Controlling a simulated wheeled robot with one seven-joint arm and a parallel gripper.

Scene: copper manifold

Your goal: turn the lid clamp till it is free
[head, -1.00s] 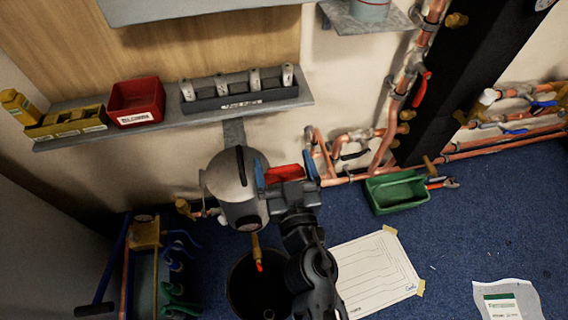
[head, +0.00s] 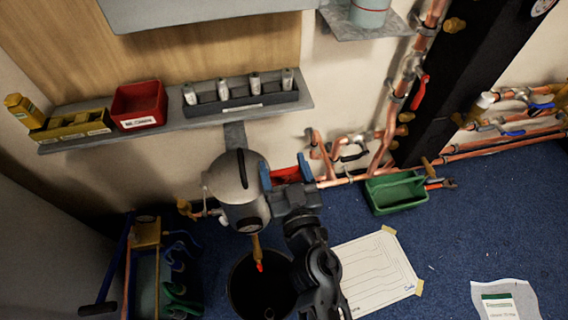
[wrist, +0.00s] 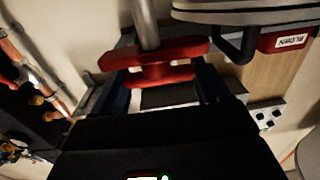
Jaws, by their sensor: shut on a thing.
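The lid clamp has a red handle (wrist: 150,62) on a grey metal rod, seen close up in the wrist view. The handle sits between the dark blue fingers of my gripper (wrist: 163,85), which is shut on it. In the head view, my gripper (head: 285,172) is just right of the grey vessel (head: 237,180), and part of the red handle (head: 290,176) shows between the blue fingers. The vessel's lid edge (wrist: 250,14) and a dark loop handle show at the upper right of the wrist view. The far end of the rod is out of view.
A dark bucket (head: 245,290) stands below the vessel. A shelf (head: 190,128) with a red bin (head: 139,104) is behind. Copper pipes (head: 345,178) and a green tray (head: 395,192) lie to the right.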

